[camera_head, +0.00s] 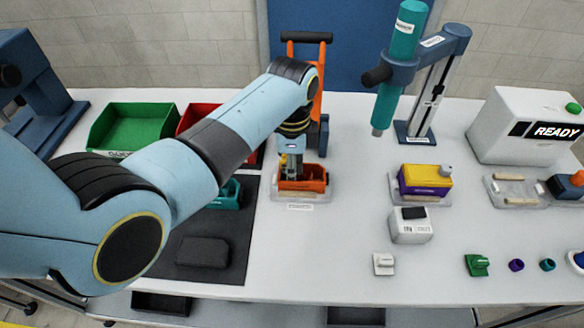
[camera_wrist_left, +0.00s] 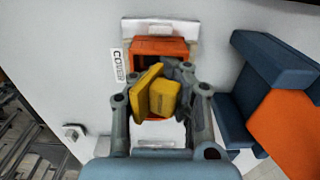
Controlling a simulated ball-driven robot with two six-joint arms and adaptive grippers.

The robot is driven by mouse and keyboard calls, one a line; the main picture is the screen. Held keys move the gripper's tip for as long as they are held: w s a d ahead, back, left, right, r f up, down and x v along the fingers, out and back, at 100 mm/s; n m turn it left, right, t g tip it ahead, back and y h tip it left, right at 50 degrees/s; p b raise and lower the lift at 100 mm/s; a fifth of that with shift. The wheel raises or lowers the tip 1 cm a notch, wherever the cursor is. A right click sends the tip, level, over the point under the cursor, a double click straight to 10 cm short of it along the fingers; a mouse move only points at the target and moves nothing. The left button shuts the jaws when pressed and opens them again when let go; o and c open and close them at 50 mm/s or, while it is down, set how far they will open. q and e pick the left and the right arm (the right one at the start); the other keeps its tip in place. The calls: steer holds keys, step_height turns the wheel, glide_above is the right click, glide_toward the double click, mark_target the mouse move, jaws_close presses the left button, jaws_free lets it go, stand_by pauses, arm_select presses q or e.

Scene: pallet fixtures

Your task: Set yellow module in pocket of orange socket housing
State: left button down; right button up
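The orange socket housing (camera_head: 316,186) stands on a light fixture plate on the white table, right of the dark mat. It also shows in the left wrist view (camera_wrist_left: 150,46). My left gripper (camera_head: 291,168) points down at the housing from above. In the left wrist view the yellow module (camera_wrist_left: 164,98) sits between the two fingers of my left gripper (camera_wrist_left: 160,88), which appear closed on it. The module looks tilted and covers part of the housing's opening. How deep it reaches into the pocket cannot be told. My right gripper is not in view.
A green bin (camera_head: 130,128) and a red bin (camera_head: 196,116) stand at the back left. A teal part (camera_head: 226,196) and a dark block (camera_head: 202,251) lie on the mat.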

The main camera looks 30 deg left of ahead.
arm_select(q)
steer(key=shift+w+a+r+b, duration=0.2)
steer(key=shift+w+a+b, duration=0.1)
steer(key=shift+w, duration=0.45)
stand_by(0.3)
steer(key=c, duration=1.7)
jaws_free()
steer(key=shift+w, duration=0.1)
steer(key=shift+r, duration=0.15)
steer(key=shift+r+p, duration=0.55)
steer(key=shift+r, duration=0.45)
steer(key=o, duration=0.5)
steer(key=shift+o, duration=0.2)
